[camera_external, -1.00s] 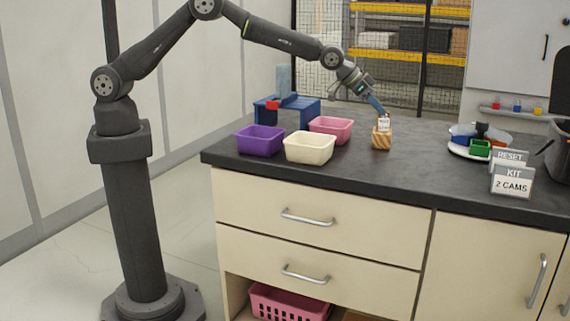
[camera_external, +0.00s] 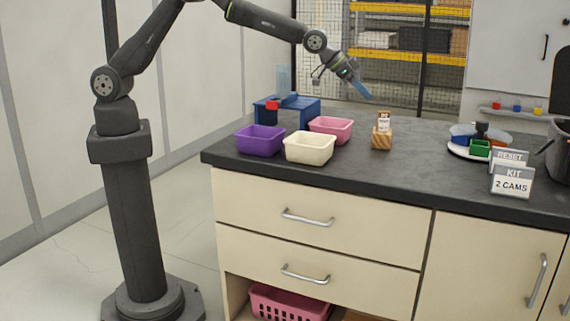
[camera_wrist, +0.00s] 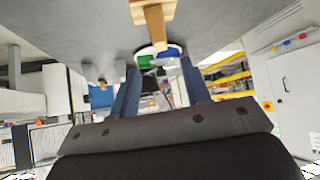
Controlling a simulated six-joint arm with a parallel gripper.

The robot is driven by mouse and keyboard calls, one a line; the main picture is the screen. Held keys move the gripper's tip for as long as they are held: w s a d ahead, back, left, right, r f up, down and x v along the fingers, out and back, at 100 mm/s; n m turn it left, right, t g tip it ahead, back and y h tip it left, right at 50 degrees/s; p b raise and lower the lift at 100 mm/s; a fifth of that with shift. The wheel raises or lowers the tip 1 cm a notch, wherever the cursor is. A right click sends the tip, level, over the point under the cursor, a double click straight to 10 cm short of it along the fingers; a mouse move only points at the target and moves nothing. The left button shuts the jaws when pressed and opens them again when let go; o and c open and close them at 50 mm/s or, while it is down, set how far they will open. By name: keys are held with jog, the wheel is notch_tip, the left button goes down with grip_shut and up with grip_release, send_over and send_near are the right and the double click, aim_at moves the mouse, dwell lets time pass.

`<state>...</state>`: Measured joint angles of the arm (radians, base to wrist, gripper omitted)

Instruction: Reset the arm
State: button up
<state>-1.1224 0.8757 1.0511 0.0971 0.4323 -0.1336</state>
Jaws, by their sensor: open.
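My gripper (camera_external: 362,90) hangs in the air above the back of the dark counter, up and left of the wooden block. In the wrist view its two blue fingers (camera_wrist: 160,66) stand apart with nothing held between them. The striped wooden block (camera_external: 381,139) stands on the counter with a small tag (camera_external: 384,121) upright on top. A wooden block (camera_wrist: 153,12) also shows at the top of the wrist view, apart from the fingers.
Purple (camera_external: 260,141), cream (camera_external: 310,148) and pink (camera_external: 331,128) bins stand left on the counter, before a blue stand (camera_external: 298,112). Right are a white plate (camera_external: 459,151) with coloured items and signs reading RESET (camera_external: 510,158) and KIT 2 CAMS (camera_external: 512,182). The counter's middle is clear.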

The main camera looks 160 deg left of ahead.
aim_at(387, 116)
jog(key=x, duration=1.2)
jog(key=shift+f, duration=0.2)
jog(key=shift+r, duration=0.15)
dwell(0.4)
